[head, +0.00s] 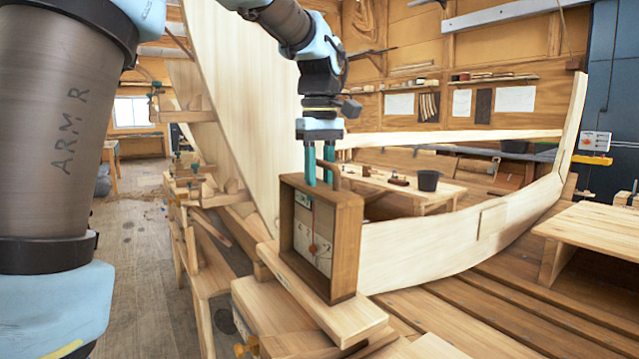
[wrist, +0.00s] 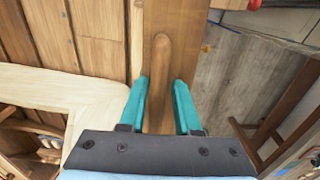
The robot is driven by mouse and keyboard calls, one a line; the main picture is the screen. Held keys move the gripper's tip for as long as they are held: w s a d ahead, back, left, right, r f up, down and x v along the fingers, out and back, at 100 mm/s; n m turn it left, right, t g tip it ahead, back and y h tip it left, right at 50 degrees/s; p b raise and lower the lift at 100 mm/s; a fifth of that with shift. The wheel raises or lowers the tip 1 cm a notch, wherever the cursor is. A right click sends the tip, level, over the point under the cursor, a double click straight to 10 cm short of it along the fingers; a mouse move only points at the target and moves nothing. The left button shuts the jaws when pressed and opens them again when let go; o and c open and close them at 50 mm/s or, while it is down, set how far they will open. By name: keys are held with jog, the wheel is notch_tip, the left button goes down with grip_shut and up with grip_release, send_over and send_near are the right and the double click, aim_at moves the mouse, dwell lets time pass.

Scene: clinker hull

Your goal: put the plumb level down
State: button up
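The plumb level (head: 351,248) is a brown wooden box with a pale dial face and a red mark. It stands upright on a light wooden plank (head: 345,318), its base appearing to touch it. In the wrist view its brown top (wrist: 192,50) and rounded handle (wrist: 161,60) lie straight ahead. My gripper (head: 319,182) points down over the level. Its teal fingers also show in the wrist view (wrist: 161,82), one on each side of the handle, with a narrow gap seeming to show beside it. The fingertips' lower ends are partly hidden by the box in the head view.
A curved pale hull plank (head: 460,240) runs right behind the level, and a tall planked side (head: 235,110) rises at left. A workbench with a dark bucket (head: 428,180) stands behind. A wooden table (head: 600,228) is at right. Open floor (head: 128,260) lies left.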

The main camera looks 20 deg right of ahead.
jog(key=shift+o, duration=1)
notch_tip(320, 180, up, 13)
jog(key=shift+f, duration=0.15)
jog(key=shift+s, duration=0.1)
